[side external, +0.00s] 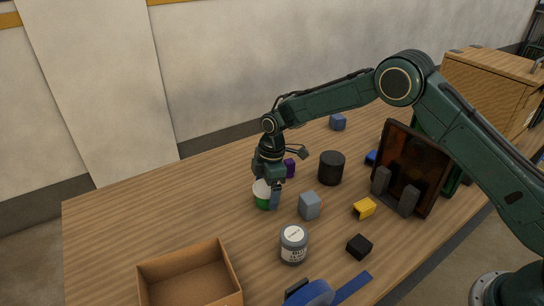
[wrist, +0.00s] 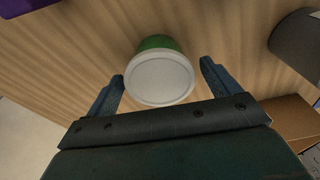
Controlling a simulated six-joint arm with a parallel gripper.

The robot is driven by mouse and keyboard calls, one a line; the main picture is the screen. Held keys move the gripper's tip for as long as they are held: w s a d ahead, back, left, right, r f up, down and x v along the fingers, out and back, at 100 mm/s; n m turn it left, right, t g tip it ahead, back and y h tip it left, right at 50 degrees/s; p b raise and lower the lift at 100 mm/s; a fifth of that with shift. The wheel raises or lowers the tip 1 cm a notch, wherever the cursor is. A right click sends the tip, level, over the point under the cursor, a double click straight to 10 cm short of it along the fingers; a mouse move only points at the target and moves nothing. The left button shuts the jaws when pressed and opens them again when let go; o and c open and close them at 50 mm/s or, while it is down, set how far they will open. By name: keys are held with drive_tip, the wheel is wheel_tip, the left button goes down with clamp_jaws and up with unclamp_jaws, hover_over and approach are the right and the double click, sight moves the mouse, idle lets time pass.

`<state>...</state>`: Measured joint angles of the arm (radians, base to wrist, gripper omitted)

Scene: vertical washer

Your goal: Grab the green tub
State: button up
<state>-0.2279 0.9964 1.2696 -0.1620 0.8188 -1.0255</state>
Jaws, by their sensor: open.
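The green tub (side external: 264,196) has a white lid and stands upright on the wooden table. My gripper (side external: 268,192) is just above and around it in the side view, pointing down and partly covering it. In the wrist view the tub (wrist: 160,76) shows its round white lid, with a strip of green side behind it. My gripper (wrist: 162,78) is open there, one blue finger on each side of the lid with a gap on both sides. The side view does not show whether the fingers reach below the lid.
Close by are a purple block (side external: 290,168), a grey-blue cube (side external: 309,205), a dark cylinder (side external: 331,168) and a grey labelled can (side external: 293,244). An open cardboard box (side external: 190,280) sits at the front. The table left of the tub is clear.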

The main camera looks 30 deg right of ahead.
sight(266, 187)
drive_tip(key=c, duration=0.9)
drive_tip(key=shift+c, duration=0.4)
drive_tip(key=shift+r, duration=0.1)
wheel_tip(266, 187, up, 20)
idle(0.3)
